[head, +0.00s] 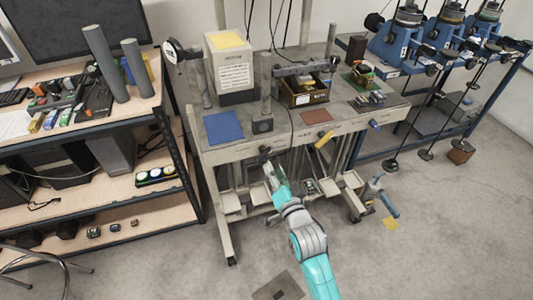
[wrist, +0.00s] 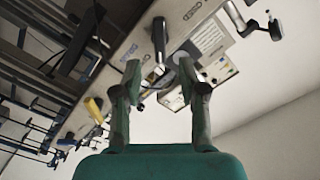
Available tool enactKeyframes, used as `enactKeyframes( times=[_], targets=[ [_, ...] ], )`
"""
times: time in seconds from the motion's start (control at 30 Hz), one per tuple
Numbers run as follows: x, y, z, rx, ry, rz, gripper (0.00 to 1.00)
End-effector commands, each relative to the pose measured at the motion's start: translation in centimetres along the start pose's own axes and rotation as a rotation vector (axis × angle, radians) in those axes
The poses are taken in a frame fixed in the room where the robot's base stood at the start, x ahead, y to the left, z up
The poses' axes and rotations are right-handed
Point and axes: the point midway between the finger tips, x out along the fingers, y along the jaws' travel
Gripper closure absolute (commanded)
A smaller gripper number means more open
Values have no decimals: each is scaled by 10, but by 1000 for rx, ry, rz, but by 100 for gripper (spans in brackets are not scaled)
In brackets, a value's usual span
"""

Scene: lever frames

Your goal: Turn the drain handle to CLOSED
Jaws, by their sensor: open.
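Several lever handles are on the front rail (head: 290,141) of the grey bench. A black handle (head: 265,151) is at the left, a yellow one (head: 325,139) in the middle and a blue one (head: 375,124) at the right. I cannot read which is the drain handle. My gripper (head: 272,172) is open, just below and in front of the black handle. In the wrist view, my gripper's fingers (wrist: 160,72) are apart, with the black handle (wrist: 160,38) ahead of the gap. The yellow handle (wrist: 94,109) is farther off at the left. I see no contact.
A blue mat (head: 223,127) and a beige box (head: 231,65) are on the bench top. A wooden shelf unit (head: 170,105) stands close at the left. Blue machines (head: 400,45) stand on a blue-framed table at the right. The floor in front is mostly clear.

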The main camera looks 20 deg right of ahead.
Motion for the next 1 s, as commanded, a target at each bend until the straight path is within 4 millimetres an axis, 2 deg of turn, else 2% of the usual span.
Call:
enactKeyframes(
  times=[0.2, 0.43, 0.6, 0.9, 0.93, 1.0],
  targets=[
    [38, 0, 0, -1, 0, -1, 58],
    [68, 0, 0, -1, 0, -1, 58],
    [78, 0, 0, -1, 0, 0, 58],
    [80, 0, 0, -1, 0, 0, 58],
    [80, 0, 0, -1, 0, 0, 61],
    [80, 0, 0, -1, 0, 0, 78]
  ],
)
